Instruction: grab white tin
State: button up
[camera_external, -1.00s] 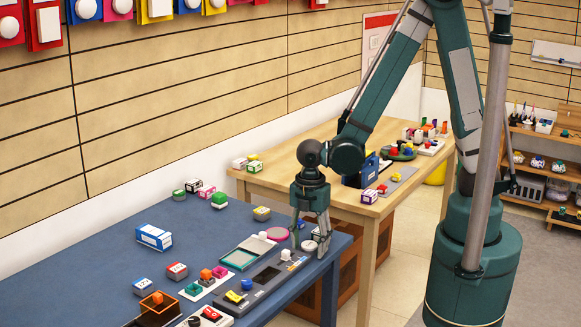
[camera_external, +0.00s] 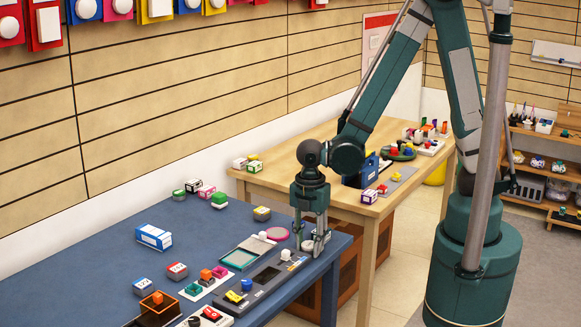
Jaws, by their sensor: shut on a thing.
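My gripper (camera_external: 312,243) points down at the right end of the blue table. Its fingers are closed in around a small white tin (camera_external: 307,246), which sits low between the fingertips at the table surface. The tin is partly hidden by the fingers, and I cannot tell whether it is lifted off the table.
A pink round dish (camera_external: 277,234) and a grey tray (camera_external: 268,278) with small pieces lie just left of my gripper. The blue table (camera_external: 80,262) holds several small boxes, among them a blue-and-white carton (camera_external: 154,237). A wooden table (camera_external: 300,157) stands behind.

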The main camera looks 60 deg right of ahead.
aim_at(309, 244)
jog(key=shift+r, duration=0.15)
notch_tip(309, 244, up, 10)
jog(key=p, duration=0.2)
dwell(0.6)
